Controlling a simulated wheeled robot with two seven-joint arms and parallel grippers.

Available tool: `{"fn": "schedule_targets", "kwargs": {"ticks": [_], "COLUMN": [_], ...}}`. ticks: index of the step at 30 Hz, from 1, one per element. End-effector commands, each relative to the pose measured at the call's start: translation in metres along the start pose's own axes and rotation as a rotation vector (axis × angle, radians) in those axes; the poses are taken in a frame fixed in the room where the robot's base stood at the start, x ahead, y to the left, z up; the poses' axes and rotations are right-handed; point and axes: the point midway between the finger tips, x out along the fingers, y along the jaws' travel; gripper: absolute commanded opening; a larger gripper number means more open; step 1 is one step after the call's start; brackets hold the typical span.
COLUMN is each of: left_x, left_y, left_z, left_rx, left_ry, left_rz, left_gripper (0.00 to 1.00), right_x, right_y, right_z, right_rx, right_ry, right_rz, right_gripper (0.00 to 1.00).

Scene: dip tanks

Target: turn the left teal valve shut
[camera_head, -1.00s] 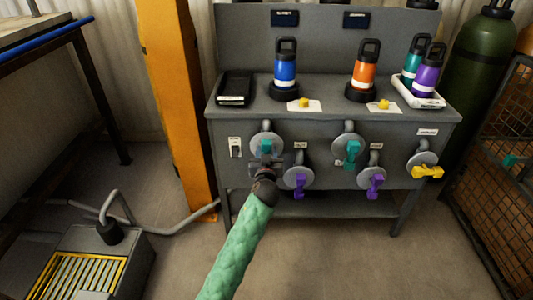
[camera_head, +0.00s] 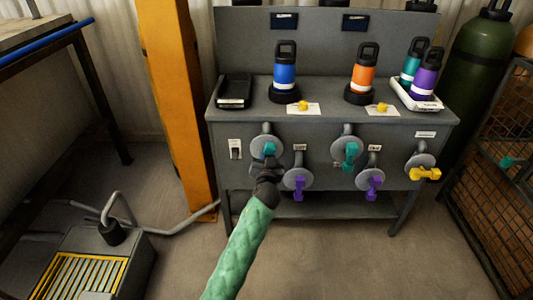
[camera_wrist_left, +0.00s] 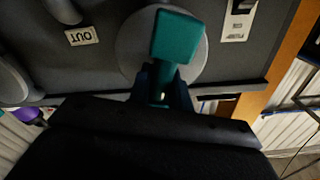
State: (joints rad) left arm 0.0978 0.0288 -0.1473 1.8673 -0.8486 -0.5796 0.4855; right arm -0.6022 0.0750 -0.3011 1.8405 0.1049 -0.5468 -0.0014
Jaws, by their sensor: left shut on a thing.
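The left teal valve (camera_head: 270,149) sits on a round grey flange (camera_head: 258,141) on the front of the grey bench. My left gripper (camera_head: 268,165) reaches it from below and is shut on its handle. In the left wrist view the teal handle (camera_wrist_left: 175,38) shows large, with its lower part between my two fingers (camera_wrist_left: 162,90). The exact turn of the handle is partly hidden by the gripper in the head view. My right gripper is not in view.
A purple valve (camera_head: 299,188) is close at the right of my gripper. Another teal valve (camera_head: 351,152), a second purple valve (camera_head: 374,184) and a yellow valve (camera_head: 425,173) are further right. An orange post (camera_head: 176,100) stands at the left.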

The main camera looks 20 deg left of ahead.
Motion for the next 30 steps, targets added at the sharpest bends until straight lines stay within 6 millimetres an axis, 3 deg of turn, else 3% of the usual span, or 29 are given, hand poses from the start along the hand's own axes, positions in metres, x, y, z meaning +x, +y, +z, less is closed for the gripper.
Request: {"fn": "schedule_targets", "kwargs": {"ticks": [20,24,30], "left_x": [0.0,0.0,0.0], "left_y": [0.005,0.006,0.008], "left_z": [-0.001,-0.001,0.001], "left_rx": [0.645,0.777,0.956], "left_ry": [0.0,0.001,0.001], "left_rz": [0.0,0.0,0.001], "left_gripper": [0.0,0.0,0.0], "right_x": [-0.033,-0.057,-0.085], "right_y": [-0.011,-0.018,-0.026], "right_z": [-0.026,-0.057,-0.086], "right_rx": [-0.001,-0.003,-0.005], "right_ry": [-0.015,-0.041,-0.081], "right_rz": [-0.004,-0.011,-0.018], "right_gripper": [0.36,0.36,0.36]}}
